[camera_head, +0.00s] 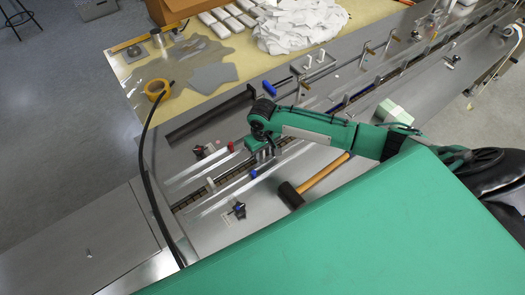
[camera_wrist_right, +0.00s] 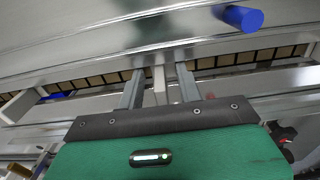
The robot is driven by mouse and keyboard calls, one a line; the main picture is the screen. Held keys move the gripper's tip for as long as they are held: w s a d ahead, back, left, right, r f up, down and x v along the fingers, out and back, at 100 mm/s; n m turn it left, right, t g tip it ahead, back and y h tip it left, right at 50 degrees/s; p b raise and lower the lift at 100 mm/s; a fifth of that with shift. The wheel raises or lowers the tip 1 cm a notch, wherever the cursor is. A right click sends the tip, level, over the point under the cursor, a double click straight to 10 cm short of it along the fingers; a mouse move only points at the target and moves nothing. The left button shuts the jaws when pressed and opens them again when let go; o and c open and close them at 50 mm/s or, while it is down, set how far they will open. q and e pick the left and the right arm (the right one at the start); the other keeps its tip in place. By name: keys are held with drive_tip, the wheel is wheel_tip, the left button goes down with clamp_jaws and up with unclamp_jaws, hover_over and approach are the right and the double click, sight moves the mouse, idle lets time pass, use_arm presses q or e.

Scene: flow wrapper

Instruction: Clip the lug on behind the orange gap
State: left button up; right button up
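My right gripper (camera_head: 264,155) reaches down over the slotted channel of the machine. In the wrist view its two grey fingers (camera_wrist_right: 159,88) stand apart, with a pale upright piece (camera_wrist_right: 159,84) between them and gaps showing on both sides. I cannot tell whether this piece is the lug. The chain (camera_wrist_right: 105,80) with tan segments runs through the channel behind the fingers; it also shows in the head view (camera_head: 190,200). I cannot make out an orange gap; the gripper and arm hide part of the channel. My left gripper is not in view.
A hammer (camera_head: 291,194) lies on the steel deck, close to my right arm. A blue cylinder (camera_wrist_right: 238,18) is beyond the channel in the wrist view.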

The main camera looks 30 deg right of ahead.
drive_tip(key=shift+r, duration=0.1)
wheel_tip(320, 180, up, 14)
drive_tip(key=b, duration=0.2)
drive_tip(key=shift+f+b, duration=0.2)
drive_tip(key=shift+b, duration=0.15)
drive_tip(key=shift+f, duration=0.1)
idle(0.4)
